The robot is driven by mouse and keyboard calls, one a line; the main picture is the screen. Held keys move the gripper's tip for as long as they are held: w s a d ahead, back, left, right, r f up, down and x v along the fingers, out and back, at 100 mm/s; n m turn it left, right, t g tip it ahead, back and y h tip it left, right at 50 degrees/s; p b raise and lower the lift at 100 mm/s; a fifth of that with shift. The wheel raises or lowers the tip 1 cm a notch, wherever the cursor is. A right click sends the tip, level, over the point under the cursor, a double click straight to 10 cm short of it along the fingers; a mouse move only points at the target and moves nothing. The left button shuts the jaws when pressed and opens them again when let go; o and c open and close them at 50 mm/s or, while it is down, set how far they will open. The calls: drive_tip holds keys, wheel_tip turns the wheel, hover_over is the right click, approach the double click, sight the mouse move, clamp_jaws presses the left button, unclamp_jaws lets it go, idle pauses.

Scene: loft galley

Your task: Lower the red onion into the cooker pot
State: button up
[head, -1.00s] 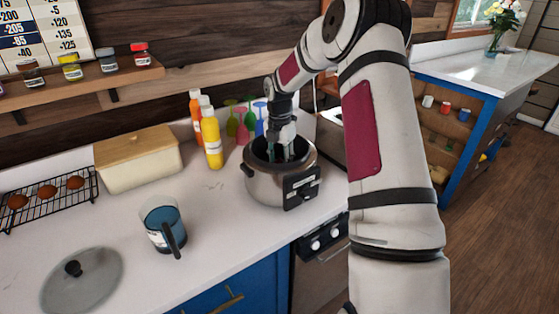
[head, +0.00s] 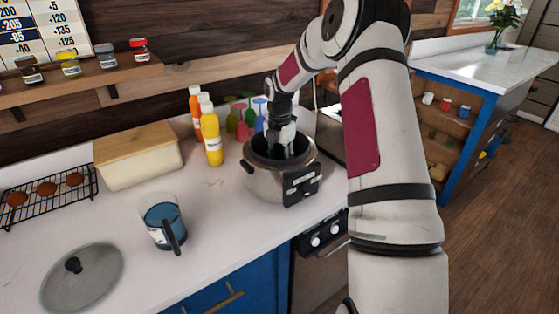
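The cooker pot (head: 265,183) is a silver, round pot with a dark rim and a black control panel, standing open on the white counter. My gripper (head: 279,152) points down into the pot's mouth, with its fingers partly below the rim. I cannot tell whether the fingers are open or shut. The red onion is not visible; the pot's inside is mostly hidden by the gripper and the rim.
A grey lid (head: 92,280) lies on the counter at the front left. A blue measuring jug (head: 160,217), a bread bin (head: 140,165), a wire rack (head: 20,205) and a yellow bottle (head: 212,140) stand left of the pot. Coloured utensils (head: 245,118) are behind it.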

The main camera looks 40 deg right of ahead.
drive_tip(key=o, duration=1.2)
wheel_tip(320, 180, up, 12)
drive_tip(key=shift+a+r, duration=0.1)
